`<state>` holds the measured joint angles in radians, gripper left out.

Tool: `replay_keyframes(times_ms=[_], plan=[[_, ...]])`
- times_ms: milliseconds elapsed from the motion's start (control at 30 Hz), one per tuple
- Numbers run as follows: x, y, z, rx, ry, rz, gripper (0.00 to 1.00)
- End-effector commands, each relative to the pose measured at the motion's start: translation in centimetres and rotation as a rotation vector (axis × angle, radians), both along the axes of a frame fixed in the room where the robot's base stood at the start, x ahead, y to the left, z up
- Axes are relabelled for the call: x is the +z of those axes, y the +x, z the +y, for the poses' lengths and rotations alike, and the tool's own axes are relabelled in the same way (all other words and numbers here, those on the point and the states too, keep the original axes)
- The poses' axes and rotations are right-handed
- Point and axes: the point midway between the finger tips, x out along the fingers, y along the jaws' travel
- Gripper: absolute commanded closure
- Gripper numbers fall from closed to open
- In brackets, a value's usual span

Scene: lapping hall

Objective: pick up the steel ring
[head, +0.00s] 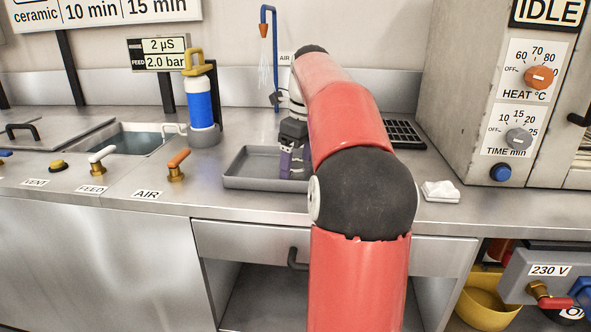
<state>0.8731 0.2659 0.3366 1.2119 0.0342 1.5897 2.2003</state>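My gripper (292,163) points down into a shallow grey tray (243,182) on the steel counter, with its fingertips low, near the tray floor. From this distance I cannot tell whether the fingers are apart or closed, or whether anything is between them. I cannot make out the steel ring. My red arm hides the right part of the tray, and the gripper covers part of its middle.
Left of the tray stand a blue-filled cartridge (200,104), an orange-handled AIR valve (178,164) and a sink (133,140). Right of my arm are a black rack (405,134), a folded white cloth (440,191) and a control cabinet (465,75).

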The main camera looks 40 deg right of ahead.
Motion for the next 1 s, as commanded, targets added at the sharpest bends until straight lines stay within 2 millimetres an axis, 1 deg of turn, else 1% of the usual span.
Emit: replay_keyframes(times_ms=[33, 367, 633, 767, 867, 1000], plan=[[0.0, 0.0, 0.0, 0.000, 0.000, 0.000, 0.26], [0.0, 0.0, 0.0, 0.000, 0.000, 0.000, 0.69], [0.2, 0.0, 0.0, 0.001, -0.001, -0.001, 0.70], [1.1, 0.0, 0.0, 0.001, -0.001, -0.003, 0.70], [2.6, 0.1, 0.0, 0.001, -0.001, -0.004, 0.70], [5.6, 0.1, 0.0, 0.001, -0.002, -0.005, 0.70]])
